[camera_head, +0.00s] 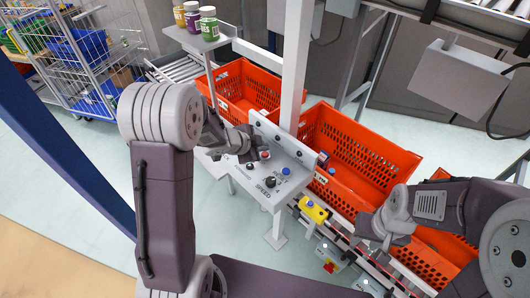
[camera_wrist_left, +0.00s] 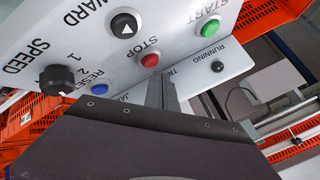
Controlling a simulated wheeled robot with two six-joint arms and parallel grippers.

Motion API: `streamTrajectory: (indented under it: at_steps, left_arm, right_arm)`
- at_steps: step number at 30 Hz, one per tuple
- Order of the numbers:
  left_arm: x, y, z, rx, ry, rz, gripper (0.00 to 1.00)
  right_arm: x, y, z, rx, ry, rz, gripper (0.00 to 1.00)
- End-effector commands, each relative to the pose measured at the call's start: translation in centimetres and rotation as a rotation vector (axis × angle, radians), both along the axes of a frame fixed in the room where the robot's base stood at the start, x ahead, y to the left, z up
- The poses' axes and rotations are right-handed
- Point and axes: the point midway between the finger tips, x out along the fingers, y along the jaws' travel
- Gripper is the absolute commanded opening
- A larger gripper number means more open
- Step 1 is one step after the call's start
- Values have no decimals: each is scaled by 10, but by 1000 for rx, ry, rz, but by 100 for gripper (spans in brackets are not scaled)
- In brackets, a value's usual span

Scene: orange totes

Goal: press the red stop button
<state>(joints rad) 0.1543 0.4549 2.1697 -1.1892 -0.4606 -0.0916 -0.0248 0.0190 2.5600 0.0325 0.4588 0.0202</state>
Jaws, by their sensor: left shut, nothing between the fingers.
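The red stop button (camera_wrist_left: 150,60) sits on a pale control panel (camera_wrist_left: 185,58), under the label STOP. It also shows in the head view as a small red dot (camera_head: 264,154). My left gripper (camera_wrist_left: 156,78) is shut and empty; its fingertips are just beside the red button in the wrist view, and I cannot tell whether they touch it. In the head view my left gripper (camera_head: 250,157) is over the panel, left of the button. My right arm (camera_head: 395,215) is at the right; its fingertips cannot be made out.
Orange totes (camera_head: 350,125) stand behind the panel. A pale post (camera_head: 294,70) rises behind it.

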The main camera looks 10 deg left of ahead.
Motion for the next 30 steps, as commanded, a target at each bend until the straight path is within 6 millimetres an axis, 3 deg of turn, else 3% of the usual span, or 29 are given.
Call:
streamTrajectory:
  at_steps: [5,20,30]
  left_arm:
    - [0,0,5,0,0,0,0]
    - [0,0,52,-1,0,1,0]
    - [0,0,50,0,0,0,0]
  right_arm:
    - [0,0,5,0,0,0,36]
    - [0,0,54,0,0,0,36]
    - [0,0,53,0,0,0,36]
